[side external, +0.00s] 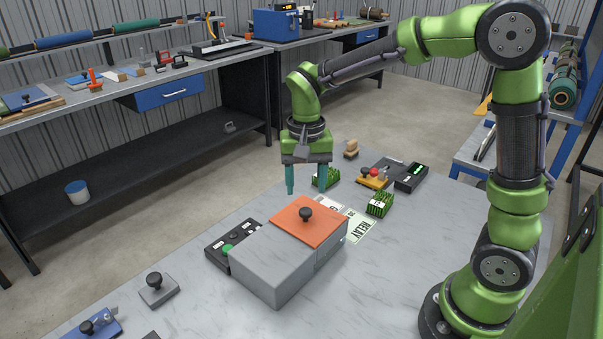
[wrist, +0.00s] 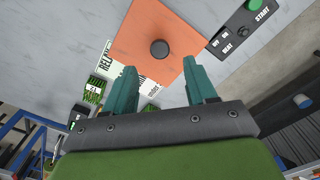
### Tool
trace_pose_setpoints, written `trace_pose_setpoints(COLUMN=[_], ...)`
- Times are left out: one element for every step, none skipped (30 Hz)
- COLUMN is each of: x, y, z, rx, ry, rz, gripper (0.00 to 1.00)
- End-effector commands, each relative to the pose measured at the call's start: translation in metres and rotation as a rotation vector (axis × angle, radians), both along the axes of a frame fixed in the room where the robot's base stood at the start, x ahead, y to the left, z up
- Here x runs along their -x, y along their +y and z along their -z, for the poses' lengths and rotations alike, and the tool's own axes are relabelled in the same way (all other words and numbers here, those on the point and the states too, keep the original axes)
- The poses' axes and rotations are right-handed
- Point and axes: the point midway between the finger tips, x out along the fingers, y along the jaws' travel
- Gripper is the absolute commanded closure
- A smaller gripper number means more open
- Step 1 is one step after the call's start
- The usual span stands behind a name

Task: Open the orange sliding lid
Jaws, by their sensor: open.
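The orange sliding lid (side external: 307,221) lies flat on the top of a grey box (side external: 274,262), over the box's far right part. A dark round knob (side external: 306,213) stands up from the lid. The rest of the box top is grey. In the wrist view the lid (wrist: 185,28) and its knob (wrist: 159,49) lie beyond my fingertips. My gripper (side external: 305,188) points down, open and empty, above and behind the lid in the side view. Its two teal fingers (wrist: 158,78) are apart and do not touch the knob.
A control panel with a green button (side external: 228,247) stands left of the box. Labelled cards (side external: 361,228) and turf rolls (side external: 379,203) lie on the right. A grey knobbed block (side external: 159,289) and a blue fixture (side external: 92,325) stand front left. The table's front middle is clear.

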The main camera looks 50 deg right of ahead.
Motion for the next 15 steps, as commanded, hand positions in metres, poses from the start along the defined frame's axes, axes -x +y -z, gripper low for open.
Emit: trace_pose_setpoints(x=[0.001, 0.001, 0.001, 0.001, 0.001, 0.001, 0.001, 0.0, 0.0, 0.0, 0.0, 0.001, 0.001, 0.0, 0.0], y=[0.0, 0.0, 0.0, 0.0, 0.0, 0.0, 0.0, 0.0, 0.0, 0.0, 0.0, 0.0, 0.0, 0.0, 0.0], z=[0.012, 0.018, 0.025, 0.031, 0.035, 0.041, 0.045, 0.049, 0.053, 0.055, 0.057, 0.06, 0.061, 0.062, 0.063], rx=[0.0, 0.001, 0.0, 0.0, 0.0, 0.001, 0.0, 0.0, 0.0, -0.001, 0.0, -0.001, 0.0, -0.001, 0.0], ry=[0.006, 0.005, 0.006, 0.006, 0.004, 0.004, 0.004, 0.003, 0.003, 0.002, 0.001, 0.002, 0.001, 0.001, 0.0], rz=[0.0, 0.0, 0.0, 0.0, 0.001, 0.0, 0.0, -0.001, 0.0, 0.0, 0.001, 0.001, 0.001, 0.001, 0.0], gripper=[0.44, 0.44, 0.44, 0.44, 0.44, 0.44, 0.44, 0.44, 0.44, 0.44, 0.44, 0.44, 0.44, 0.44, 0.44])
